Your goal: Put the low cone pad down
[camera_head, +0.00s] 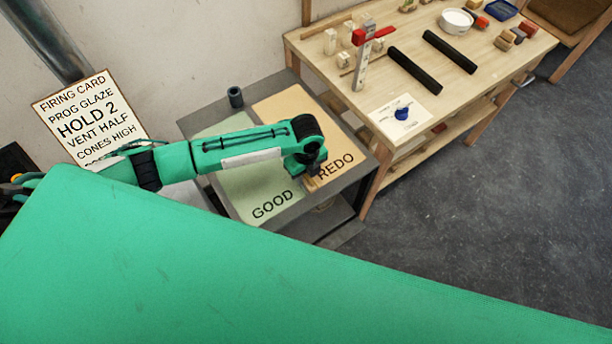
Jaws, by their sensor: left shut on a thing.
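My left gripper (309,178) points down over the border between the green GOOD mat (237,190) and the tan REDO mat (283,109), close to the word REDO. It is shut on a small tan piece (312,186), which appears to be the low cone pad; the gripper hides most of it. I cannot tell whether the piece touches the mat. My right gripper is not in view.
The mats lie on a dark grey table (343,183), with a dark cup (235,97) at its back edge. A firing card (90,120) stands at the left. A wooden workbench (460,83) holds black bars, blocks and a white bowl (455,21).

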